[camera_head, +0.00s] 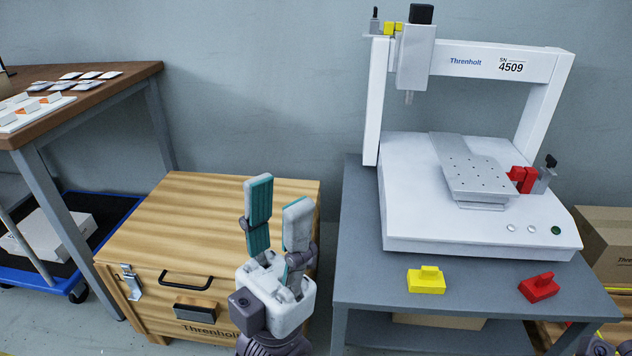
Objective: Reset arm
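My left gripper (279,194) points upward in the lower middle, in front of the wooden crate in the picture. Its two teal-padded fingers stand apart with nothing between them. My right gripper does not show clearly; only a small dark grey piece, perhaps of my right arm, shows at the bottom right corner. The white gantry screwdriver machine (430,225) stands on a grey table (375,290) to the right, clear of my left gripper. Its tool head (415,58) is at the left of the gantry, above and left of the tilted metal plate (470,165).
A yellow block (427,281) and a red block (539,287) lie on the grey table's front. A wooden crate (140,235) stands behind my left gripper. A brown table (110,88) with small parts, a blue cart (58,284) and a cardboard box (607,245) are at the sides.

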